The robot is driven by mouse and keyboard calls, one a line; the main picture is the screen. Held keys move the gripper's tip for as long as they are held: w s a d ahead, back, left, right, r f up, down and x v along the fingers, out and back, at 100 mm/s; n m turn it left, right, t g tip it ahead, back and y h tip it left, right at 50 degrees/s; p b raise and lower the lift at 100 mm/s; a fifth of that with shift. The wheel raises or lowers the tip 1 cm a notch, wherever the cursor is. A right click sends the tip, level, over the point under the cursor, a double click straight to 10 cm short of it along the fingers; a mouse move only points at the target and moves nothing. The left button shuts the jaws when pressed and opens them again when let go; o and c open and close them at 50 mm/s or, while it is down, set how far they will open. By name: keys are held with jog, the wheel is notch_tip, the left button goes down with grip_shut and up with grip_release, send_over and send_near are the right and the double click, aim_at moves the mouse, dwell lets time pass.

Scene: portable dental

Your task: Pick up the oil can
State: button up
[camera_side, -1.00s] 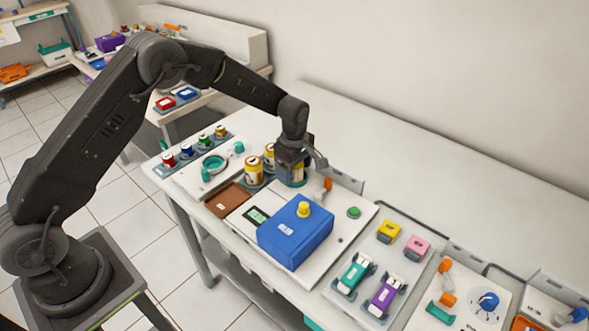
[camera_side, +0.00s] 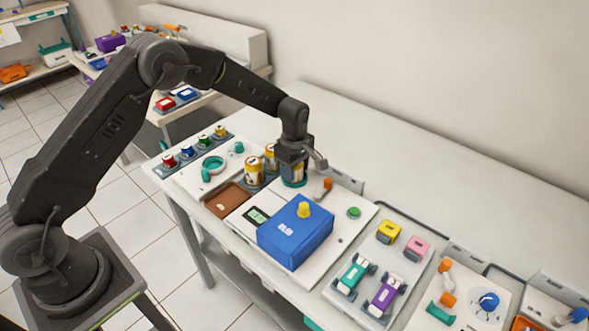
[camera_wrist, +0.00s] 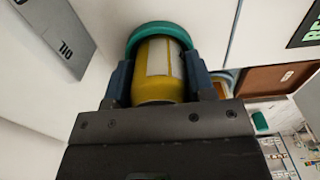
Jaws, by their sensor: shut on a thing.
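The oil can (camera_wrist: 158,75) is a yellow cylinder with a pale label and a teal ring around its far end. In the wrist view it sits between the two fingers of my gripper (camera_wrist: 160,78), which are shut on its sides. In the side view my gripper (camera_side: 293,170) points down over the can's spot, and the teal ring (camera_side: 293,183) shows beneath the fingers. Most of the can is hidden there by the gripper. I cannot tell whether it is clear of the surface. A grey plate (camera_wrist: 60,33) lettered OIL lies beside it in the wrist view.
Two other yellow cans (camera_side: 253,171) stand close to the left of my gripper. A blue box (camera_side: 294,240) with a yellow knob is in front, and an orange lever (camera_side: 327,184) is just right. The bench behind (camera_side: 400,150) is clear.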

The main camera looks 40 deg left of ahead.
jog(key=shift+r, duration=0.5)
jog(key=r, duration=0.2)
jog(key=a+r, duration=0.1)
jog(key=r, duration=0.1)
jog(key=shift+s+a, duration=0.1)
jog(key=shift+s, duration=0.1)
jog(key=s+a+r, duration=0.1)
jog(key=a+r, duration=0.1)
jog(key=a, duration=0.1)
jog(key=s+a+r, duration=0.1)
jog(key=s+a, duration=0.1)
jog(key=a, duration=0.1)
jog(key=s+a+r, duration=0.1)
jog(key=a+r, duration=0.1)
jog(key=a, duration=0.1)
jog(key=shift+s+r, duration=0.2)
jog(key=shift+r, duration=0.1)
jog(key=s+d+f, duration=0.1)
jog(key=s+f, duration=0.4)
jog(key=s, duration=0.6)
jog(key=shift+s+d+f, duration=0.15)
jog(key=shift+f, duration=1.55)
jog(key=shift+s+d+f, duration=0.1)
jog(key=shift+f, duration=1.6)
jog(key=shift+f, duration=0.1)
